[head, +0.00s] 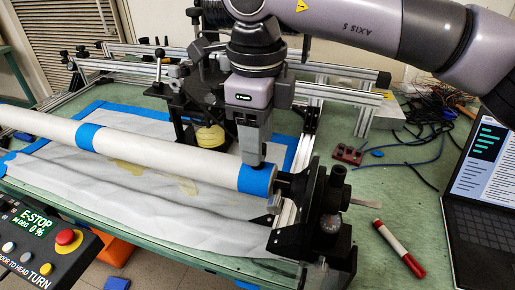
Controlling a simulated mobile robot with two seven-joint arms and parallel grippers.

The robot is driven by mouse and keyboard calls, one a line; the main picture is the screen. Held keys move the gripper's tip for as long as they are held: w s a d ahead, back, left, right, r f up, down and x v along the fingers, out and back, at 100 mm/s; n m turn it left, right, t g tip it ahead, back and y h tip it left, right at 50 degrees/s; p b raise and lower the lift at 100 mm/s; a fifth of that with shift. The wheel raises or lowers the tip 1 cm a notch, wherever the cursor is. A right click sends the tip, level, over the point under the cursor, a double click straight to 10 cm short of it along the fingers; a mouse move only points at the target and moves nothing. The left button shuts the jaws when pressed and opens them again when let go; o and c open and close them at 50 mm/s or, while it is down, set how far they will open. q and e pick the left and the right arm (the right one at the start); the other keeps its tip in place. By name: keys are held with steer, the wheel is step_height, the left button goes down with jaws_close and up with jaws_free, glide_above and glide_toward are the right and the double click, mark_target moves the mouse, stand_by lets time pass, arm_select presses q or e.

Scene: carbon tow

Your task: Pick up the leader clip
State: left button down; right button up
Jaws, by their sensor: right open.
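My right gripper (252,162) points straight down, with its fingertips at the upper back edge of the blue-taped right end of a long white tube (180,154). The jaws are open, but the gap between the fingers is hard to see from this side. I cannot pick out the leader clip for certain; it may be hidden behind the gripper or the tube. A yellow spool (209,138) sits on the black carriage (184,98) just left of the gripper. My left gripper is not in view.
A black end mount (327,215) with a knob holds the tube's right end. A red marker (398,249), small red block (347,154), loose cables and a laptop (482,190) lie to the right. An E-stop box (38,243) is at front left. White sheet (130,205) lies below the tube.

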steer(key=shift+f, duration=0.15)
jaws_close()
